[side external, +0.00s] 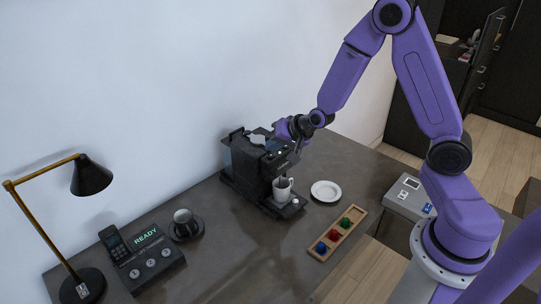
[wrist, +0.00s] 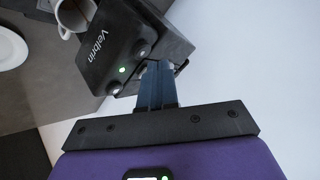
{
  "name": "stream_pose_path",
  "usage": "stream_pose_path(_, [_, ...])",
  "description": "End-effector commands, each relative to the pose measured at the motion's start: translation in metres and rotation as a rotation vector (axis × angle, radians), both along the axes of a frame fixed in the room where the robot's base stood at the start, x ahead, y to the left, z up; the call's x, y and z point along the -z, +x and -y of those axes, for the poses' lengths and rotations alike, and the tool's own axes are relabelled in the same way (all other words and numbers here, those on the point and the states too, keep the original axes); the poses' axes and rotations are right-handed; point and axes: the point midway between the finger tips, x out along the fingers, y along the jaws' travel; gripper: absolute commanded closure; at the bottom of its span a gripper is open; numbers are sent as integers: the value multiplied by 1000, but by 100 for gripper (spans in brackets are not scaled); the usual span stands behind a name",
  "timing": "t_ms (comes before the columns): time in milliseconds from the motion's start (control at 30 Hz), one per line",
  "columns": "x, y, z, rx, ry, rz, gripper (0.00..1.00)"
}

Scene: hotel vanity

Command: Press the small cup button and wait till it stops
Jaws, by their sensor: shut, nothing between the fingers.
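The black coffee machine (side external: 262,162) stands on the dark counter near the wall. A white cup (side external: 282,188) sits under its spout; it also shows at the top left of the wrist view (wrist: 72,17). In the wrist view the machine's top panel (wrist: 118,45) carries round buttons and a lit green light (wrist: 122,70). My gripper (wrist: 150,68) is shut and empty, its fingertips at the panel's edge by a button. Whether they touch it cannot be told. In the side view my gripper (side external: 293,130) is at the machine's right side, its fingertips partly hidden.
A white saucer (side external: 326,191) and a wooden tray (side external: 338,233) with coloured capsules lie right of the machine. A grey cup (side external: 183,222) on a dark saucer, a phone console reading READY (side external: 147,237) and a lamp (side external: 91,176) stand left. The counter's front is clear.

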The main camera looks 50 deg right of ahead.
Motion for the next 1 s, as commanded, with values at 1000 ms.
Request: stream_pose_path(1000, [-50,0,0,1,1,0,100])
